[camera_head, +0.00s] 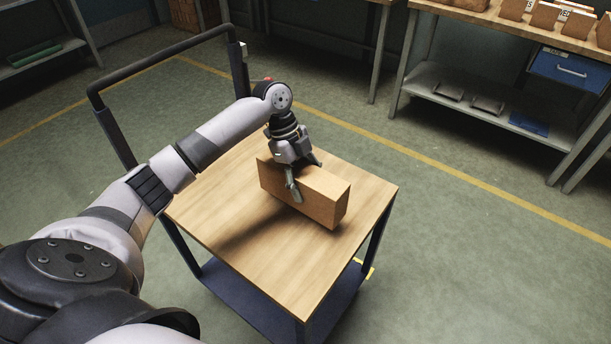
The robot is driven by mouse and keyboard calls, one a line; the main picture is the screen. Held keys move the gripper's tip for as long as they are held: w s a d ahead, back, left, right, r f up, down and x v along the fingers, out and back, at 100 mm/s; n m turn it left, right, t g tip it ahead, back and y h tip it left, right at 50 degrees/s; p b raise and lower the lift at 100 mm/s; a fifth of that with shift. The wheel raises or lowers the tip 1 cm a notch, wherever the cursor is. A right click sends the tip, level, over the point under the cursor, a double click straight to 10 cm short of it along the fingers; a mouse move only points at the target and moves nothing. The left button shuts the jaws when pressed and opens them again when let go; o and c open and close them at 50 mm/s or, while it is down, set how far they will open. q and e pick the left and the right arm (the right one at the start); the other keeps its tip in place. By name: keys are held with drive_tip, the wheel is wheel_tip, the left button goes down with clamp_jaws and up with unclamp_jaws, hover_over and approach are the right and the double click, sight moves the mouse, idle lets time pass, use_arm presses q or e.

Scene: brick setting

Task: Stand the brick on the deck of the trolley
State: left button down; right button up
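The brick (312,198) is a tan, long block over the wooden deck (265,277) of the trolley, on its narrow long side with a large face towards me. One finger lies against the near face and the other reaches over the far side, so the gripper is shut on the brick. I cannot tell whether the brick's underside touches the deck or is just above it. My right gripper is not in view.
The trolley has a dark push handle (160,62) at the back left and a lower shelf (252,310). A workbench (515,32) with boxes and a blue drawer (570,70) stands at the back right. The deck in front of the brick is bare.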

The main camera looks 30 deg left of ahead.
sight(295, 166)
use_arm(q)
wheel_tip(295, 166, down, 4)
drive_tip(key=shift+w+r, duration=0.1)
drive_tip(key=shift+r, duration=0.15)
drive_tip(key=c, duration=0.6)
unclamp_jaws()
drive_tip(key=shift+f, duration=0.1)
drive_tip(key=shift+c, duration=0.2)
drive_tip(key=v, duration=1.2)
